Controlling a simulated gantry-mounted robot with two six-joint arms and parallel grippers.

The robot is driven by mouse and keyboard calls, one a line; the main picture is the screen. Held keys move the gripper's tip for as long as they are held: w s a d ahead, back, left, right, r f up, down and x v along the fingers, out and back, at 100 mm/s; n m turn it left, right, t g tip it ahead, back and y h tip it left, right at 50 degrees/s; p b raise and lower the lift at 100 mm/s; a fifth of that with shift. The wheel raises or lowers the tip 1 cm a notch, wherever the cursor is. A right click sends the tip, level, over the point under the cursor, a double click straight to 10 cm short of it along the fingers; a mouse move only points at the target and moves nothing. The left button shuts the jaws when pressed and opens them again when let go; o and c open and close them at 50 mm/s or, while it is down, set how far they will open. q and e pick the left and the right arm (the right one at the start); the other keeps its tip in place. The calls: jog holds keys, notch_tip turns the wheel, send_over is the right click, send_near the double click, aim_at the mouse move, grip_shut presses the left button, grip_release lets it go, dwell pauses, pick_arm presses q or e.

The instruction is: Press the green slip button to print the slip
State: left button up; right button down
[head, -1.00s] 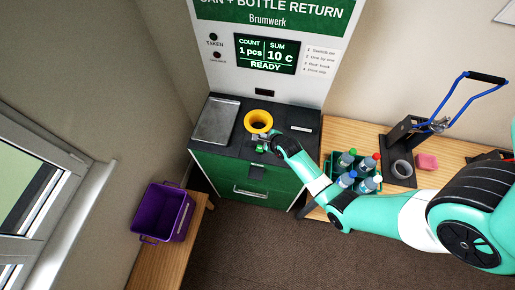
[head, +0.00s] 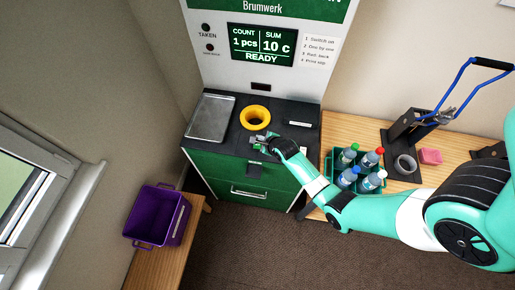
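The return machine has a dark counter (head: 229,140) above a green front (head: 222,169). Its screen (head: 262,44) reads COUNT 1 pcs, SUM 10 c, READY. My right gripper (head: 257,144) is at the front edge of the counter, just in front of the yellow ring-shaped opening (head: 255,117). Its fingers are small and dark against the counter, so I cannot tell whether they are open or shut. The green slip button is not clearly visible; the gripper is over the spot where green showed earlier. My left gripper is not in view.
A grey metal plate (head: 210,117) lies on the counter's left. A green crate (head: 333,181) with several bottles stands on the wooden table at right, beside my arm. A purple bin (head: 158,214) stands left.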

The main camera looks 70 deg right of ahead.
aim_at(260, 146)
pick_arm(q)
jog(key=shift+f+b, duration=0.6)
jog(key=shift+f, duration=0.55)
pick_arm(e)
jog(key=shift+f, duration=1.2)
jog(key=shift+f, duration=0.1)
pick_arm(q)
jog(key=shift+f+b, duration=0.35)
pick_arm(e)
jog(key=shift+f, duration=0.3)
